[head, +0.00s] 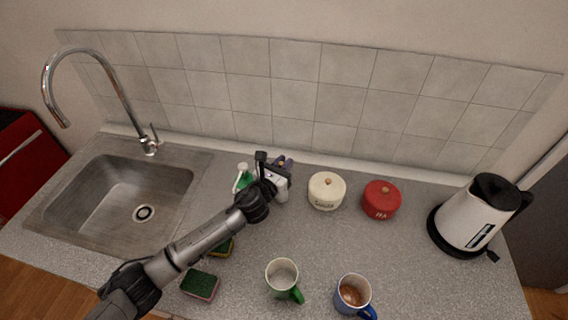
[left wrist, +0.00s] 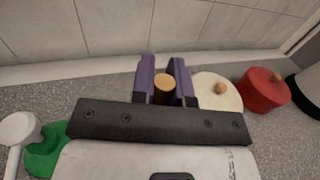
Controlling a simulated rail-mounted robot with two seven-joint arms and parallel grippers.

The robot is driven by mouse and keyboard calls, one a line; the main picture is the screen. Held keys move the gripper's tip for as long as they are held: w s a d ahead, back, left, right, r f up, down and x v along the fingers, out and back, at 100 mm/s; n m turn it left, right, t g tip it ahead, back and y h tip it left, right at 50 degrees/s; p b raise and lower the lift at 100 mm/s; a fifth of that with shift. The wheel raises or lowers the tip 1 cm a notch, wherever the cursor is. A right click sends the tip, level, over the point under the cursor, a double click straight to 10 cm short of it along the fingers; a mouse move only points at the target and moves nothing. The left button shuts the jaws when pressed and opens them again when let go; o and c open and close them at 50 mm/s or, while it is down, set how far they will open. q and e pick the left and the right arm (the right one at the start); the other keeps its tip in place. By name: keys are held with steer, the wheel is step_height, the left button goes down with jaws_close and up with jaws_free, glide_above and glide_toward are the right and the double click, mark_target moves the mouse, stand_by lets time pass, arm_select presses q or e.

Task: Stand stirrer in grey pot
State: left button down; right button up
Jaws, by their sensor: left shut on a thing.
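My left gripper (head: 283,163) is near the back of the counter, by the tiled wall. I cannot make out a grey pot for certain; the space under and behind the gripper is hidden. My right gripper is not in view.
A green bottle (head: 242,180) stands left of the gripper; a cream lidded jar (head: 326,192) and red jar (head: 381,200) stand right. Two mugs, green-handled (head: 281,275) and blue-handled (head: 352,296), are in front. Sponges (head: 200,285), a sink (head: 110,195) and a kettle (head: 470,215) also show.

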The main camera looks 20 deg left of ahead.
arm_select(q)
steer(key=c, duration=1.1)
jaws_free()
steer(key=s+a+p, duration=0.1)
steer(key=s+a, duration=0.1)
steer(key=s, duration=1)
steer(key=shift+r, duration=0.15)
steer(key=shift+w+a, duration=0.1)
